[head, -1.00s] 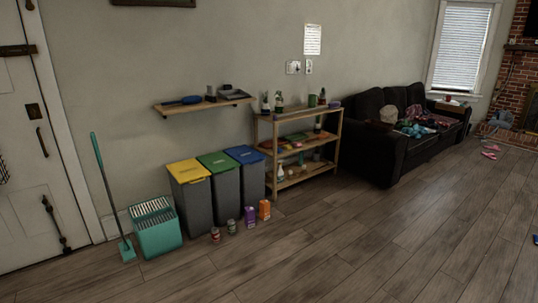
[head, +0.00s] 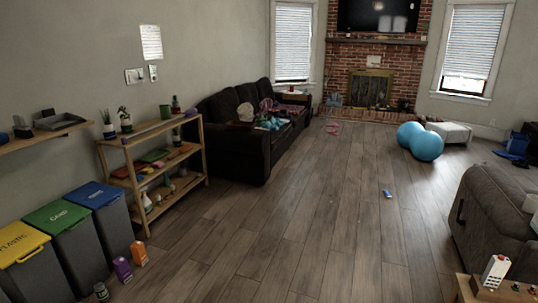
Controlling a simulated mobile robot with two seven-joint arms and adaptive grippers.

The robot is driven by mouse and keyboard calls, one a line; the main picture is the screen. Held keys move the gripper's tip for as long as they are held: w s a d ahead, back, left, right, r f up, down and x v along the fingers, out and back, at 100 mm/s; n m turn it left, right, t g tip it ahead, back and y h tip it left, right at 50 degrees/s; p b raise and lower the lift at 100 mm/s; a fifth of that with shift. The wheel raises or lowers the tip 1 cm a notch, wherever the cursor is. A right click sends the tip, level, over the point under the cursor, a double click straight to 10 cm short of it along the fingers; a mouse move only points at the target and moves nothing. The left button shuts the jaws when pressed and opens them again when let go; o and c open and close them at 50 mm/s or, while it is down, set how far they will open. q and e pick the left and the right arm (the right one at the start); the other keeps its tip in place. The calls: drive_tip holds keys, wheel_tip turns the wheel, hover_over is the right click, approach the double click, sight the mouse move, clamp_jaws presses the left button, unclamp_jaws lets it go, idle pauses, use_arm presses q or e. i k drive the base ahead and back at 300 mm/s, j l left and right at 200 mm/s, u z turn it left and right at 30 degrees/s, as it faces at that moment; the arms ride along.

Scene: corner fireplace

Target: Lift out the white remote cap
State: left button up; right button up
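A white remote-like object (head: 495,271) with small dark and reddish marks stands tilted at the lower right of the head view. It is on a wooden table (head: 464,291) that is cut off by the bottom edge. I cannot make out a separate cap on it at this size. Neither of my grippers is in view.
A grey sofa (head: 485,212) stands behind the table. A blue can-like item (head: 388,194) lies on the open wooden floor. A shelf (head: 206,150), bins (head: 83,240) and a black sofa (head: 233,157) line the left wall. Blue balls (head: 426,146) lie farther back.

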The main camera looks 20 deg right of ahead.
sight(495, 261)
drive_tip(key=i+z, duration=0.15)
drive_tip(key=z, duration=0.35)
drive_tip(key=i+z, duration=0.15)
drive_tip(key=z, duration=0.35)
drive_tip(key=i+j+z, duration=0.1)
drive_tip(key=z, duration=0.4)
drive_tip(key=i+j+z, duration=0.1)
drive_tip(key=z, duration=0.35)
drive_tip(key=i+j+z, duration=0.15)
drive_tip(key=z, duration=0.25)
drive_tip(key=i+j+z, duration=0.2)
drive_tip(key=z, duration=0.25)
drive_tip(key=i+j+z, duration=0.15)
drive_tip(key=j+z, duration=0.3)
drive_tip(key=i+j+z, duration=0.15)
drive_tip(key=j+z, duration=0.25)
drive_tip(key=l, duration=0.05)
